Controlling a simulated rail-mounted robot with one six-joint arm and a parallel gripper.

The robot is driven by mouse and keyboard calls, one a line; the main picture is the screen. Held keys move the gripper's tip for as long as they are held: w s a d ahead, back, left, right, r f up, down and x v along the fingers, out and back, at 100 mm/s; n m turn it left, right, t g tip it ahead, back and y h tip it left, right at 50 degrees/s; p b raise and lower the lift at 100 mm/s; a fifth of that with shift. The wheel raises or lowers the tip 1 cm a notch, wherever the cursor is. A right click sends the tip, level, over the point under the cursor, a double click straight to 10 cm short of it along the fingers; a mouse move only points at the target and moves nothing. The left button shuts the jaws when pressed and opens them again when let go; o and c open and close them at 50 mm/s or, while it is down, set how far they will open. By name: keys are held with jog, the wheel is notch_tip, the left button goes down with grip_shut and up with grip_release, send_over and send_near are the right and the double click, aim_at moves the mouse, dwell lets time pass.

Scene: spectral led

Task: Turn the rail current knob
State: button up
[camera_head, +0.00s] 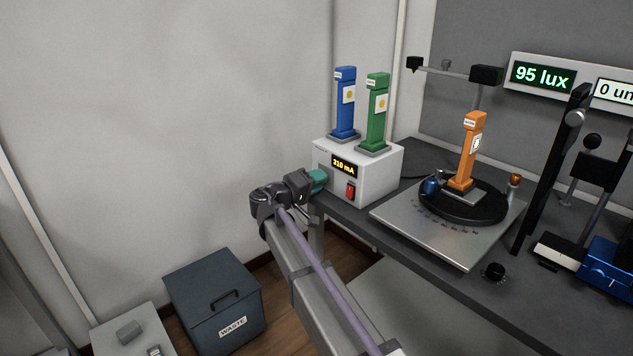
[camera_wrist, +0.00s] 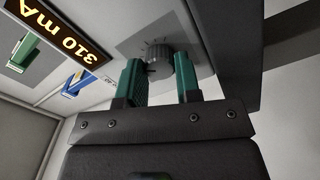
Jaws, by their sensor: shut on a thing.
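The rail current knob (camera_wrist: 157,51) is a dark grey ribbed dial on a grey plate with tick marks, seen in the wrist view. My gripper (camera_wrist: 160,64) has its two green fingers on either side of the knob, shut on it. In the head view my gripper (camera_head: 318,181) is at the left side of the white power supply box (camera_head: 377,176) and hides the knob. The box's display (camera_head: 344,164) is lit in orange; in the wrist view the display (camera_wrist: 70,30) reads 310 mA, upside down.
A red switch (camera_head: 351,191) is beside my gripper. Blue (camera_head: 345,105) and green (camera_head: 376,115) lamp posts stand on the box. An orange post (camera_head: 467,150) stands on a black turntable to the right. A lux readout (camera_head: 542,77) shows 95. A waste bin (camera_head: 214,300) is below.

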jog(key=shift+n, duration=1.5)
jog(key=o, duration=0.9)
jog(key=v, duration=1.1)
jog(key=shift+d, duration=0.1)
